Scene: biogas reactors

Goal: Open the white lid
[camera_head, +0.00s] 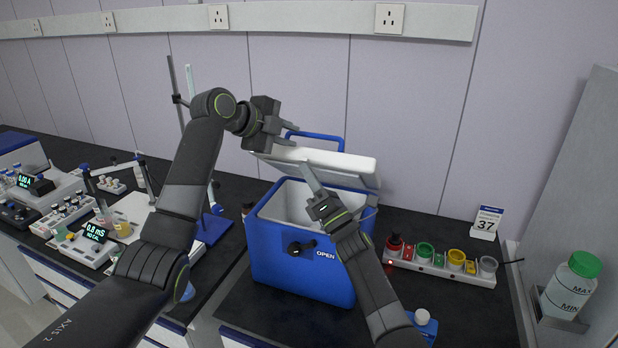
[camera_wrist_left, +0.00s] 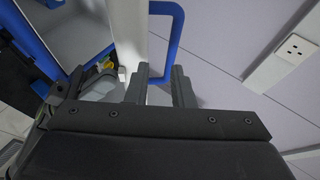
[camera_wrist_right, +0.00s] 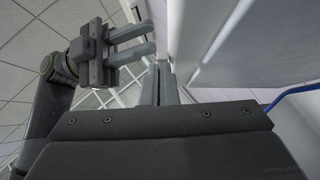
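The white lid (camera_head: 345,166) of the blue cooler box (camera_head: 290,268) is partly open. It is tilted up over the box, and the white interior shows below it. My left gripper (camera_head: 292,135) is at the lid's left end, near the blue handle (camera_head: 318,136). Its fingers are apart and empty in the left wrist view (camera_wrist_left: 160,78), close to the white lid edge (camera_wrist_left: 129,35). My right gripper (camera_head: 305,167) is at the lid's front left, its fingers together (camera_wrist_right: 161,70) and nothing visible between them. Whether either gripper touches the lid is unclear.
A dark latch (camera_head: 300,248) sits on the box front. A rack of coloured-ring cups (camera_head: 440,266) stands to the right on the black bench. A stand with a tall rod (camera_head: 175,95) and lab instruments (camera_head: 95,233) are at the left. The wall is close behind the box.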

